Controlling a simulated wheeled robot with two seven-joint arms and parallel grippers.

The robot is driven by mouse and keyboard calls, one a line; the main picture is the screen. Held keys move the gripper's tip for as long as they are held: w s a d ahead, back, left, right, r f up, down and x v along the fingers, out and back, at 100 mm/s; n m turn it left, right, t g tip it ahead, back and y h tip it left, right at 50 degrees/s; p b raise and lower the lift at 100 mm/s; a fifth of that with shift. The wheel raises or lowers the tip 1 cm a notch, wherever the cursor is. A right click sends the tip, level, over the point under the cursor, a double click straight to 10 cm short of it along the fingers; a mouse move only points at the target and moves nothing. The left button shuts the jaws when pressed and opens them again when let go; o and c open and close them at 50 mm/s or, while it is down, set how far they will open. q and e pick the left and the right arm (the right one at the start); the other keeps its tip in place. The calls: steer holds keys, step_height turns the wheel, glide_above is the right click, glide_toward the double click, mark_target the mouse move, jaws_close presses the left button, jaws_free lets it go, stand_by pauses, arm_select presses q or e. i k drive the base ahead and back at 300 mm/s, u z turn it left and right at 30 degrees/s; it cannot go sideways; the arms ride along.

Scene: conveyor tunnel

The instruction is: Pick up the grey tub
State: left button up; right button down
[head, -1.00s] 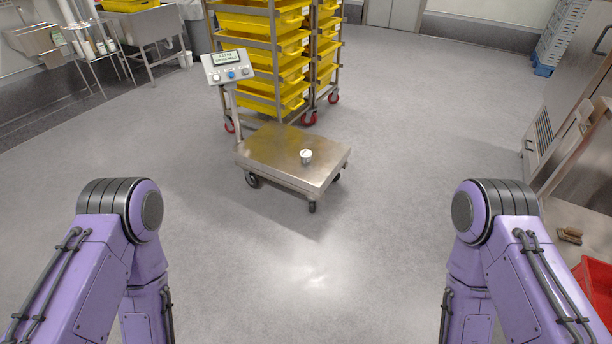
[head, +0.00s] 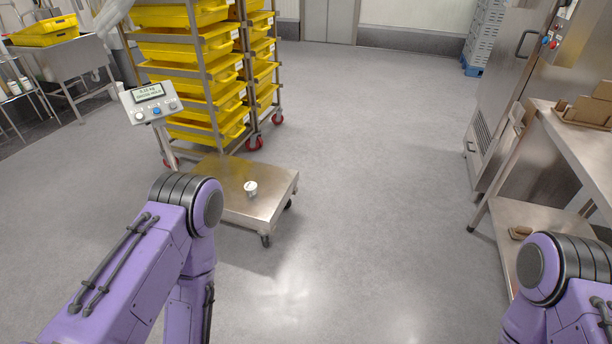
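In the head view a small pale tub (head: 251,188), white to light grey, stands upright on the steel platform of a wheeled floor scale (head: 276,200), left of centre. It looks like the grey tub, though its colour is hard to tell at this size. The lower left part of the scale is hidden behind my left arm. Only the purple upper links of my two arms show, at the lower left and lower right. Both grippers are out of view. Nothing touches the tub.
A scale display (head: 154,103) rises on a post at the platform's left. Racks of yellow trays (head: 206,88) stand behind it. A steel table (head: 584,142) with cardboard on top and a lower shelf is at the right, beside a steel cabinet (head: 507,85). The middle floor is clear.

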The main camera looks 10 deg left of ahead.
mark_target(251, 187)
steer(key=z, duration=0.4)
steer(key=i, duration=2.65)
steer(key=u, duration=1.55)
steer(key=i, duration=0.75)
steer(key=u, duration=0.85)
steer(key=i, duration=0.5)
steer(key=z, duration=0.05)
